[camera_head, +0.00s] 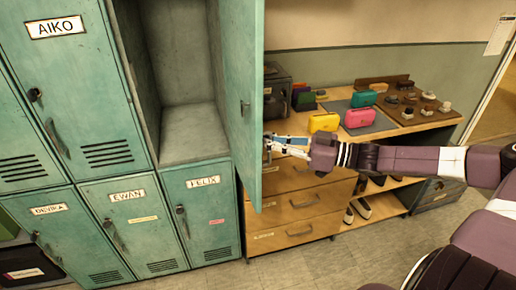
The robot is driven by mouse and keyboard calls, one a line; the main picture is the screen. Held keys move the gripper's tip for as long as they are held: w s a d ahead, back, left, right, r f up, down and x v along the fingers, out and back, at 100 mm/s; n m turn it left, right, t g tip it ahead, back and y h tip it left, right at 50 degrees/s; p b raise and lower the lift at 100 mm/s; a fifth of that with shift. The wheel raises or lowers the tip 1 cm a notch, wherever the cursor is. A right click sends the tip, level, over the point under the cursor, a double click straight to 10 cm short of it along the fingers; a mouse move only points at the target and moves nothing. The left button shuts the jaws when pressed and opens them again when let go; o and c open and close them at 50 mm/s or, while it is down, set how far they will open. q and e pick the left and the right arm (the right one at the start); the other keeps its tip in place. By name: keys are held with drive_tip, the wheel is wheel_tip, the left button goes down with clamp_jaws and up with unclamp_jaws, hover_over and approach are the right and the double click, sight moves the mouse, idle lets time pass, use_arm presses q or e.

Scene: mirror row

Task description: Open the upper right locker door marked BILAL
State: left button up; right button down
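The upper right locker door (238,85) is swung wide open, with its inner face toward me and a small latch on it. Its outer face and any BILAL name plate are hidden. The locker behind it (192,135) is open and looks empty. My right gripper (272,146) is at the door's free edge, just to its right. I cannot tell whether it touches the door or whether its fingers are open or shut. My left gripper is not in view.
Shut lockers marked AIKO (85,90), DEVIKA (68,240), EWAN (136,228) and FELIX (205,222) surround the open one. Behind my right arm stands a wooden drawer bench (300,206) with colourful cases, including a yellow one (323,122). Shoes lie on its lower shelf.

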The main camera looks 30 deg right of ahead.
drive_tip(key=shift+s+d+f, duration=0.15)
drive_tip(key=shift+d+f, duration=0.15)
drive_tip(key=shift+d, duration=0.05)
drive_tip(key=shift+g, duration=0.3)
drive_tip(key=c, duration=2.3)
unclamp_jaws()
drive_tip(key=shift+s, duration=0.1)
drive_tip(key=shift+c, duration=0.2)
drive_tip(key=v, duration=1.2)
drive_tip(key=shift+d, duration=0.2)
drive_tip(key=shift+s, duration=0.15)
